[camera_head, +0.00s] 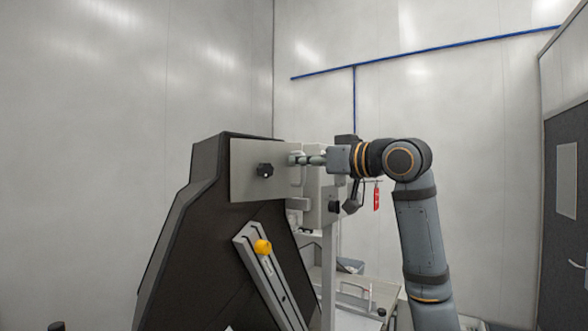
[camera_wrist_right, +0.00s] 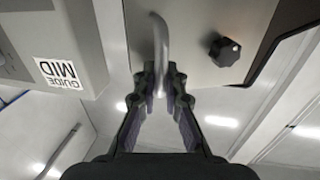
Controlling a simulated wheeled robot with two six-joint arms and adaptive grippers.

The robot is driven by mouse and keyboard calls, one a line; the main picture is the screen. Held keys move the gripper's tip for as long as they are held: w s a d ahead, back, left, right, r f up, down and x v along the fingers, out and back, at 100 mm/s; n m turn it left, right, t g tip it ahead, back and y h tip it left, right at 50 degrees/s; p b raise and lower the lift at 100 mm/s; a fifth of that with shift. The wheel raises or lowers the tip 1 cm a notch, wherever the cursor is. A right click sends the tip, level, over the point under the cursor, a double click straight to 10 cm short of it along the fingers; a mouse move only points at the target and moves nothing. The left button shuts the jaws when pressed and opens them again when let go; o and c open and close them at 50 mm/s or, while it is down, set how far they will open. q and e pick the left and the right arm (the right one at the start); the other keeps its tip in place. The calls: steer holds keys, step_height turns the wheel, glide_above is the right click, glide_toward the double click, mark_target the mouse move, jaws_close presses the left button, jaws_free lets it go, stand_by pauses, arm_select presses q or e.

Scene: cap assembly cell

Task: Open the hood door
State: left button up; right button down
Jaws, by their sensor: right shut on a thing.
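The hood door appears to be the flat grey panel (camera_head: 245,182) with a black knob (camera_head: 265,170), at the upper part of the dark machine housing in the head view. The panel also shows at the top of the wrist view (camera_wrist_right: 195,50), with its knob (camera_wrist_right: 224,51) to the right. A pale curved handle (camera_wrist_right: 162,35) stands near the panel's edge. My right gripper (camera_head: 308,160) reaches in from the right and is shut on this handle; its fingers (camera_wrist_right: 161,88) lie on both sides of it. My left gripper is out of view.
The dark sloped housing (camera_head: 185,240) carries a slanted rail (camera_head: 270,280) with a yellow knob (camera_head: 263,247). A grey unit labelled "GUIDE MID" (camera_wrist_right: 59,72) is left of the panel in the wrist view, across a gap. A red tag (camera_head: 376,197) hangs behind my right arm.

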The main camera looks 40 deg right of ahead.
steer(key=shift+s+a+r, duration=0.1)
steer(key=shift+s+a, duration=0.15)
steer(key=shift+s, duration=0.65)
steer(key=shift+s+a+b, duration=0.2)
steer(key=shift+s+a, duration=0.15)
steer(key=shift+s, duration=0.35)
steer(key=shift+s+a+b, duration=0.2)
steer(key=shift+s+a, duration=0.1)
steer(key=shift+s, duration=0.4)
steer(key=shift+s+r, duration=0.1)
steer(key=shift+s, duration=0.05)
steer(key=c, duration=1.6)
jaws_free()
steer(key=shift+a, duration=0.1)
steer(key=shift+o, duration=0.9)
steer(key=shift+a, duration=0.2)
steer(key=shift+d, duration=0.15)
